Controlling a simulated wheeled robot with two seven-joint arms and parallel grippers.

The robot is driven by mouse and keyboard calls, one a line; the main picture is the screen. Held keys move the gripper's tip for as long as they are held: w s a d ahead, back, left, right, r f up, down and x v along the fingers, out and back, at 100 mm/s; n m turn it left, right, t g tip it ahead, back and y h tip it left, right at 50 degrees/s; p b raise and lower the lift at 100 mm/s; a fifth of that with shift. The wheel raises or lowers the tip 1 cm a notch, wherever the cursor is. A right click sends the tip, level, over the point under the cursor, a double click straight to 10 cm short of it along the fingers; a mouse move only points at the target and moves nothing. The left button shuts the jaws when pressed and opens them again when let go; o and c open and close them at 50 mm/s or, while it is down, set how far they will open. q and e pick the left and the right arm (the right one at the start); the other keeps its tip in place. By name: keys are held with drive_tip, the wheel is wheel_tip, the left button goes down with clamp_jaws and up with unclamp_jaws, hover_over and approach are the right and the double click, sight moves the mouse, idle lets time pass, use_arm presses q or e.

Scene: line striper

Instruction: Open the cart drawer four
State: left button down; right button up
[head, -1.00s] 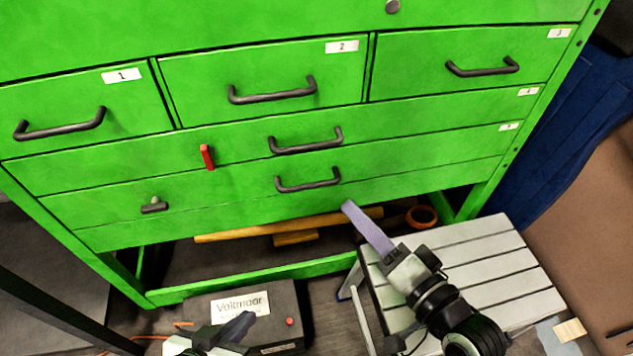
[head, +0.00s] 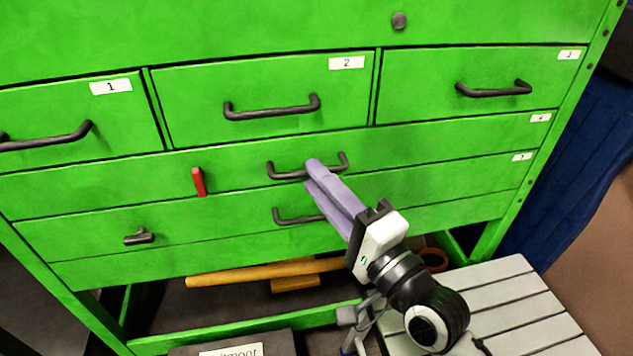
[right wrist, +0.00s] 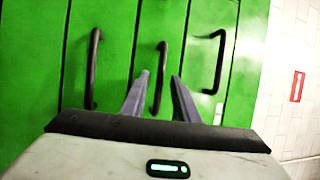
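Drawer four (head: 440,139) is the wide green drawer below the row of three small ones, with a small label at its right end. It sits flush with the cart front. Its dark bar handle (head: 284,172) is partly hidden behind my right gripper (head: 311,173). In the right wrist view, the fingers of my right gripper (right wrist: 160,76) are apart, with this handle (right wrist: 161,58) showing between them. The fingers are open; I cannot tell whether they touch the handle. My left gripper is not in view.
Drawer five's handle (head: 290,217) is just below, partly behind my right fingers. A red latch (head: 198,181) sticks out left of drawer four's handle. A grey slatted stool (head: 520,300) stands at lower right, and a dark box (head: 270,345) at the bottom.

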drive_tip(key=shift+w+a+r, duration=0.1)
drive_tip(key=shift+w+a, duration=0.25)
drive_tip(key=shift+w, duration=0.1)
clamp_jaws()
